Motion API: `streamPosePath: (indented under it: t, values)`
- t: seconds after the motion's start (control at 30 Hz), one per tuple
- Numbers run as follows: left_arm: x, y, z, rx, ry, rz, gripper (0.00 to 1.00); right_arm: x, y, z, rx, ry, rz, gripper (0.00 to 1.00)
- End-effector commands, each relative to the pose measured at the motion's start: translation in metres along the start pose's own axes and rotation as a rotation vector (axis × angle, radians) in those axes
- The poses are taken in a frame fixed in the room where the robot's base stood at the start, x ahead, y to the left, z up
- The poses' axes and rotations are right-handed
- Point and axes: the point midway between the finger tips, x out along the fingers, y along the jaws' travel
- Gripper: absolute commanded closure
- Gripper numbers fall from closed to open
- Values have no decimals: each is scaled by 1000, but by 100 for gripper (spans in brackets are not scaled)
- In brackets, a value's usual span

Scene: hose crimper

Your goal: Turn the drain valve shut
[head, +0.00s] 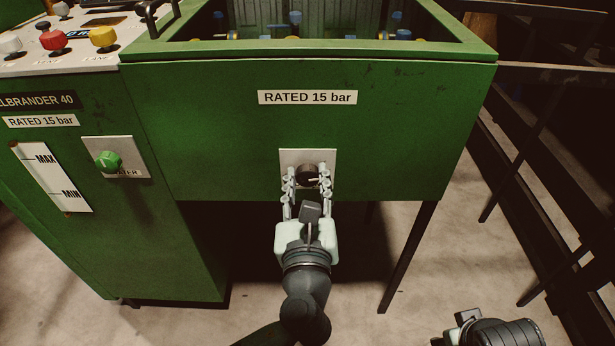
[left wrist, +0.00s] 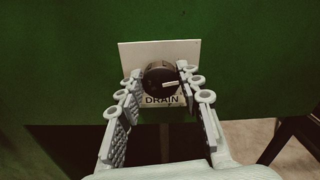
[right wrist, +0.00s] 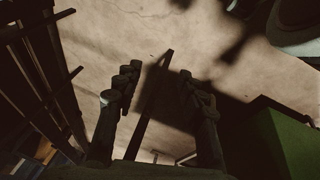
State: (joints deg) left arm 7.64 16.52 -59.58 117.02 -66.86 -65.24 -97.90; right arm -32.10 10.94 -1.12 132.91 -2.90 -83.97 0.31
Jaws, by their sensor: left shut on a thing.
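The drain valve is a round black knob (head: 307,175) on a pale plate on the front of the green tank. In the left wrist view the knob (left wrist: 160,79) has a white pointer line that lies nearly level, tipped slightly up to the right. The label DRAIN (left wrist: 161,100) shows below it. My left gripper (head: 307,178) is shut on the knob, with one finger on each side; it also shows in the left wrist view (left wrist: 158,85). My right gripper (right wrist: 155,90) is open and empty above the floor in the right wrist view.
Red, yellow and white buttons (head: 103,38) stand on the panel above. A dark rail rack (head: 540,150) stands at right. Floor below is open.

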Motion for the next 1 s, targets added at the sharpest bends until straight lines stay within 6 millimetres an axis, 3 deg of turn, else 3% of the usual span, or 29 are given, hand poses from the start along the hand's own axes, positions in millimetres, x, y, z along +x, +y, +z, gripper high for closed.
streamPosePath:
  t: [0.5,1.0]
  values:
    - [0,2,-1,-483,0,2,94,14,-3,2,-1,-12,-6,60]
    - [0,4,-4,-959,-1,2,94,-32,5,4,6,12,19,60]
